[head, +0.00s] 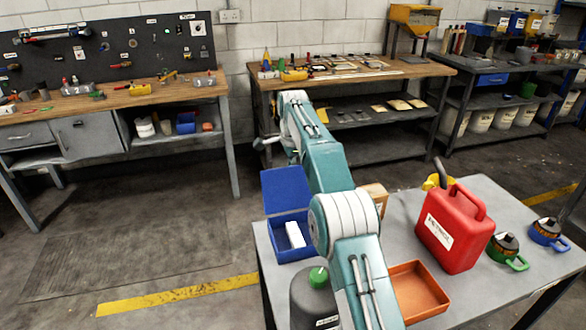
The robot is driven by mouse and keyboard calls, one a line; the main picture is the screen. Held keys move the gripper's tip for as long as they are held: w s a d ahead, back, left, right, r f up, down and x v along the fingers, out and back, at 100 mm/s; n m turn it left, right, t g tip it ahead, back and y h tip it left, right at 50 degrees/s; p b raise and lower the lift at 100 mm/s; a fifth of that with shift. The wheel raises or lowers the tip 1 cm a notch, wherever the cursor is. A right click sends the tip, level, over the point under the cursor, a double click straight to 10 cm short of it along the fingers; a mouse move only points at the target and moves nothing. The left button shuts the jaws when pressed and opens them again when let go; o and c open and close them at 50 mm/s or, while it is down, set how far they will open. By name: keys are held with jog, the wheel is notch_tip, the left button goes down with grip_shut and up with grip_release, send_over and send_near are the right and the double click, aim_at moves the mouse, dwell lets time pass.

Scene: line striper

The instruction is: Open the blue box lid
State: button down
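The blue box (278,243) stands at the left far corner of the grey table in the head view. Its blue lid (285,188) is raised and stands up at the box's far side, so the inside shows. A white block (294,234) lies in the box. My arm reaches past the right side of the box, hiding part of it. A small dark part at the arm's far end, seemingly my gripper (265,143), shows above and beyond the lid. It looks apart from the lid, and its fingers are too small to read.
On the grey table (395,230) are a red jerry can (452,232), an orange tray (420,288), a dark bottle with a green cap (314,296), a cardboard box (376,196) and two dark-lidded containers (504,247). Workbenches line the wall. The floor at left is clear.

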jog(key=shift+w+a, duration=0.2)
jog(key=shift+w, duration=0.25)
jog(key=shift+f, duration=0.3)
jog(key=c, duration=0.7)
grip_release()
jog(key=shift+w, duration=0.1)
jog(key=shift+w+a+f, duration=0.1)
jog(key=shift+w+a, duration=0.05)
jog(key=shift+a, duration=0.05)
jog(key=shift+d+r, duration=0.15)
jog(key=shift+r, duration=0.05)
